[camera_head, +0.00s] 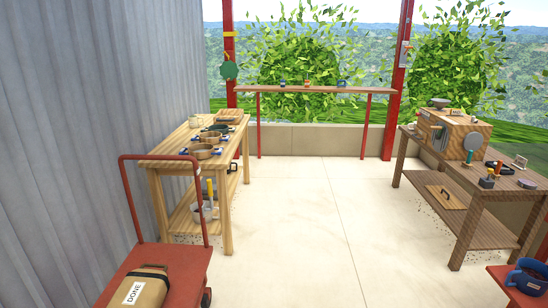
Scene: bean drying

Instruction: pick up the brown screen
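No thing in view is plainly the brown screen, and I cannot tell for certain which one it is. A flat tan-brown board with a dark handle (446,197) lies on the lower shelf of the right workbench. Brown round pan-like things (203,151) lie on the left wooden bench, and a flat brown tray-like thing (229,115) lies at its far end. They are too small to tell whether any has mesh. Neither of my grippers is in view.
A red cart (160,272) with a brown sack marked DONE (142,288) stands at the near left. The right workbench (510,180) carries a wooden box (470,125). A blue pot (527,279) sits at the near right. The middle floor (320,220) is clear.

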